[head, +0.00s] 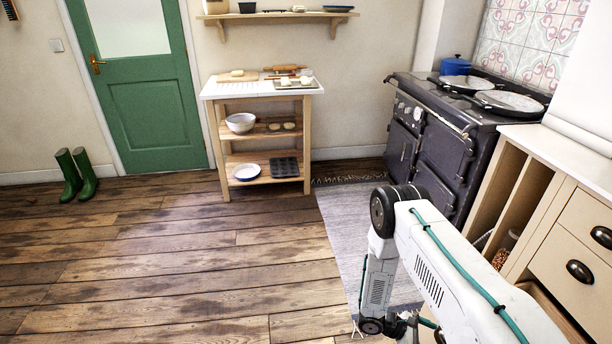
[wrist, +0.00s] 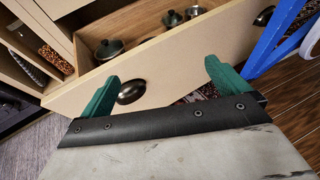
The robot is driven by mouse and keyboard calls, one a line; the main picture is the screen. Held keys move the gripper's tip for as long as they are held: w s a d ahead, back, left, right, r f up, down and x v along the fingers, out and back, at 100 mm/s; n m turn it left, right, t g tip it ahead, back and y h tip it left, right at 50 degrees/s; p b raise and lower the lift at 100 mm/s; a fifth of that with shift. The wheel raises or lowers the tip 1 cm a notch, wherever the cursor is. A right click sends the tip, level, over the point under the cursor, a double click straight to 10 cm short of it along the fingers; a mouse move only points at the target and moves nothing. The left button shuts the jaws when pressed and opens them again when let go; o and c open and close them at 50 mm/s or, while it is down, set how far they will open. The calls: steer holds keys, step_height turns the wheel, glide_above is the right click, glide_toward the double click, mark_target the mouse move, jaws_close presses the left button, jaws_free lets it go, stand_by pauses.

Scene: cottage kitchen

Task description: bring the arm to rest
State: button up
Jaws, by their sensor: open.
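My arm (head: 430,262) reaches in from the lower right of the head view, bent, with its forearm hanging down at the bottom edge. My gripper (wrist: 161,72) shows in the wrist view with its two green fingers wide apart and nothing between them. A pulled-out drawer (wrist: 190,68) lies just beyond the fingers, its pale front with dark cup handles crossing the picture. The left finger overlaps the front beside one handle (wrist: 131,91); I cannot tell whether they touch. In the head view the fingers are not clearly seen.
Lidded pots (wrist: 108,48) stand in the drawer. A blue frame (wrist: 278,40) is at the wrist view's right. The cabinet (head: 570,225) and dark range (head: 432,150) line the right side. A wooden trolley (head: 262,90) stands at the back.

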steer(key=a+r+m+g+y, duration=0.1)
steer(key=a+r+m+y, duration=0.15)
steer(key=r, duration=0.95)
steer(key=a+r+m+g+y, duration=0.15)
steer(key=r+m, duration=0.25)
steer(key=r, duration=0.7)
steer(key=a+r+m+g+y, duration=0.1)
steer(key=a+r+m+y, duration=0.2)
steer(key=r, duration=0.9)
steer(key=s+a+r+m+t+y, duration=0.2)
steer(key=s+a+r+t+y, duration=0.1)
steer(key=s+r, duration=0.6)
steer(key=s+a+r+m+t+y, duration=0.3)
steer(key=s+r+t, duration=0.3)
steer(key=r, duration=1.1)
steer(key=shift+s+a+r, duration=0.15)
steer(key=shift+s+a, duration=0.3)
steer(key=shift+s, duration=1.7)
